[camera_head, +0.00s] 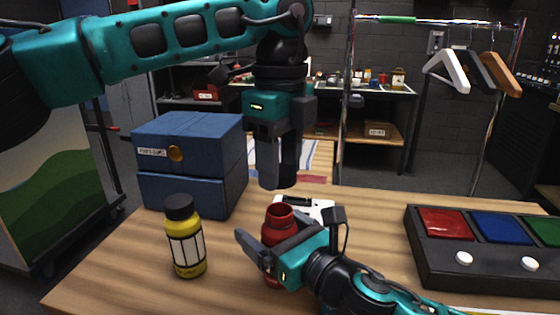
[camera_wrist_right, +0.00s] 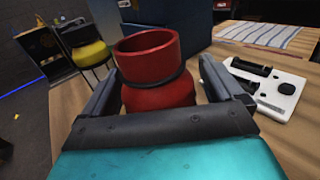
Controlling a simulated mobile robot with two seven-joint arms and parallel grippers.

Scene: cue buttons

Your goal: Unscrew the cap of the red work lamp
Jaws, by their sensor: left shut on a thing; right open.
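The red work lamp (camera_head: 280,214) looks like a red bottle and stands upright on the table. Its neck is open and bare at the top, as the right wrist view shows (camera_wrist_right: 147,45). My right gripper (camera_head: 287,228) is open at the lamp, with one finger on each side of the red body; the gripper hides part of the lower body. My left gripper (camera_head: 281,160) points down above the lamp, clear of it. It is shut on a dark cylindrical piece, apparently the black cap (camera_head: 289,167), partly hidden by the fingers.
A yellow bottle (camera_head: 186,245) with a black cap stands to the left. A blue drawer box (camera_head: 190,160) is behind it. A white device (camera_wrist_right: 268,88) lies behind the lamp. A button panel (camera_head: 480,268) with red, blue and green pads is at the right.

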